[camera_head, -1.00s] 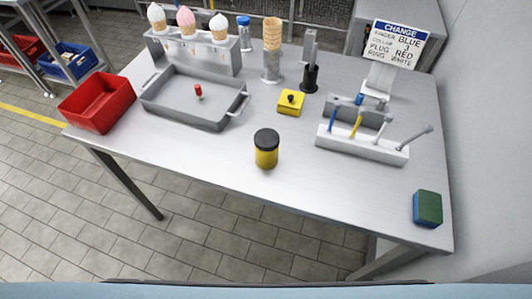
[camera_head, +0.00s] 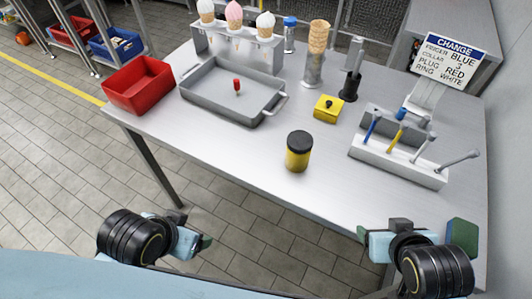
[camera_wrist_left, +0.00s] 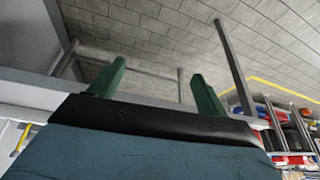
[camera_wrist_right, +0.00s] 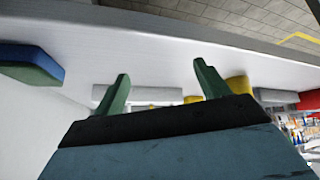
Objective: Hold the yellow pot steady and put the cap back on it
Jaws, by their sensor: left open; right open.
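The yellow pot (camera_head: 297,160) stands upright near the front middle of the table in the head view. A black cap (camera_head: 299,140) appears to sit on its top; I cannot tell whether it is seated. My left gripper (camera_head: 196,243) is open and empty, low in front of the table, left of the pot. Its two green fingers show apart in the left wrist view (camera_wrist_left: 158,72). My right gripper (camera_head: 376,236) is open and empty at the front right, by the table edge. Its fingers show apart in the right wrist view (camera_wrist_right: 162,70).
A green and blue sponge (camera_head: 462,236) lies right of my right gripper. A grey tray (camera_head: 215,104), a red bin (camera_head: 138,87), a yellow block with a black knob (camera_head: 329,108) and a white tool rack (camera_head: 400,163) surround the pot. Table around the pot is clear.

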